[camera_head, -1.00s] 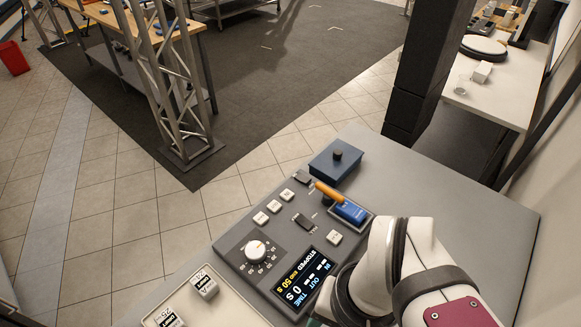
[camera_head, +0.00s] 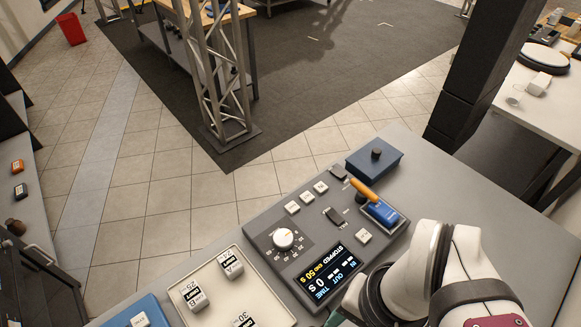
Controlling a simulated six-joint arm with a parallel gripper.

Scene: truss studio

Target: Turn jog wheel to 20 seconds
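The jog wheel appears to be the white round dial (camera_head: 283,238) on the dark grey control panel (camera_head: 262,224). Small numbers ring its lower side, too small to read surely, and an orange mark shows on its face. The panel's display (camera_head: 325,277) reads "STOPPED", "END 50 S", "IN", "OUT" and "TIME 0 S". My white arm comes in at the lower right, beside the display. My gripper is not visible; it lies below the frame or behind the arm.
A lever with an orange handle (camera_head: 363,189) stands on a blue base at the panel's right. A blue box with a black knob (camera_head: 374,164) sits behind it. The desktop right of the panel is bare.

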